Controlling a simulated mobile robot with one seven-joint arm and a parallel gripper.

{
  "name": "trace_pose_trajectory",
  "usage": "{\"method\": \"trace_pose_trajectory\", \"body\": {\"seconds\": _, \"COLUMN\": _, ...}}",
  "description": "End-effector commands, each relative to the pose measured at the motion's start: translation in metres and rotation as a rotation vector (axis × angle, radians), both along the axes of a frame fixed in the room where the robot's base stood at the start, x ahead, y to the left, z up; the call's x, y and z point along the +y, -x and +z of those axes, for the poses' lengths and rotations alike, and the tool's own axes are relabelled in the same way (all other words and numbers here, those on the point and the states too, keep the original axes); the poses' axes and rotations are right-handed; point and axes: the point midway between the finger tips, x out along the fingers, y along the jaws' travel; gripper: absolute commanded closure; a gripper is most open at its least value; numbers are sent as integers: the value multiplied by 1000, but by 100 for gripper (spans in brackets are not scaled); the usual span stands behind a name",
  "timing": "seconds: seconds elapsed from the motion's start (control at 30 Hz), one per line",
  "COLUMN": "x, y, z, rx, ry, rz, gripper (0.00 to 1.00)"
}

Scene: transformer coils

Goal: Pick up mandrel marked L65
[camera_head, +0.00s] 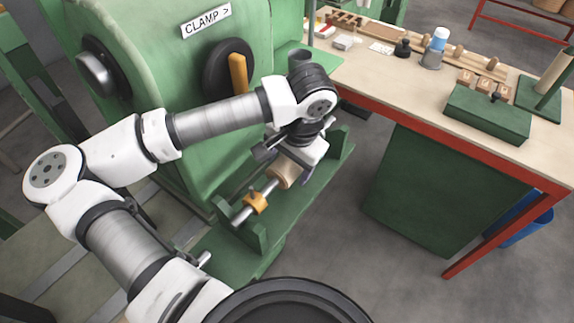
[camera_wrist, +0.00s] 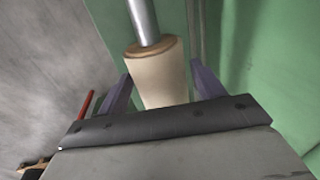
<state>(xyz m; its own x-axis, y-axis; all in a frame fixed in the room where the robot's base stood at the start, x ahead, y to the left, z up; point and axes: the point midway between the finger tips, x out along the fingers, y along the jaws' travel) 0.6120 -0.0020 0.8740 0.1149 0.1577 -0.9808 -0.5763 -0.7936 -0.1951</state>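A tan, cylindrical wooden mandrel (camera_head: 284,170) sits around a metal shaft (camera_head: 244,215) low in front of the green machine. No L65 mark is readable on it. In the wrist view the mandrel (camera_wrist: 160,82) stands between the two purple fingers of my gripper (camera_wrist: 161,85), with the shaft leaving its far end. My gripper (camera_head: 303,172) points down over the mandrel in the head view, where my wrist hides part of it. The fingers are apart, one on each side, and narrow gaps seem to show beside the wood.
An orange-yellow collar (camera_head: 256,203) is on the shaft beside the mandrel. The green machine (camera_head: 150,50) with a CLAMP sign stands behind my arm. A red-edged workbench (camera_head: 415,85) at the right holds bottles, a rack, a green box and a tan roll on a post.

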Motion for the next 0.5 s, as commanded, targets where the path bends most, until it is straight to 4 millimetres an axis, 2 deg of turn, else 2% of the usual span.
{"method": "trace_pose_trajectory", "body": {"seconds": 0.07, "x": 0, "y": 0, "z": 0, "rx": 0, "ry": 0, "rz": 0, "gripper": 43}}
{"method": "trace_pose_trajectory", "body": {"seconds": 0.4, "x": 0, "y": 0, "z": 0, "rx": 0, "ry": 0, "rz": 0, "gripper": 88}}
{"method": "trace_pose_trajectory", "body": {"seconds": 0.5, "x": 0, "y": 0, "z": 1, "rx": -2, "ry": 0, "rz": 1, "gripper": 89}}
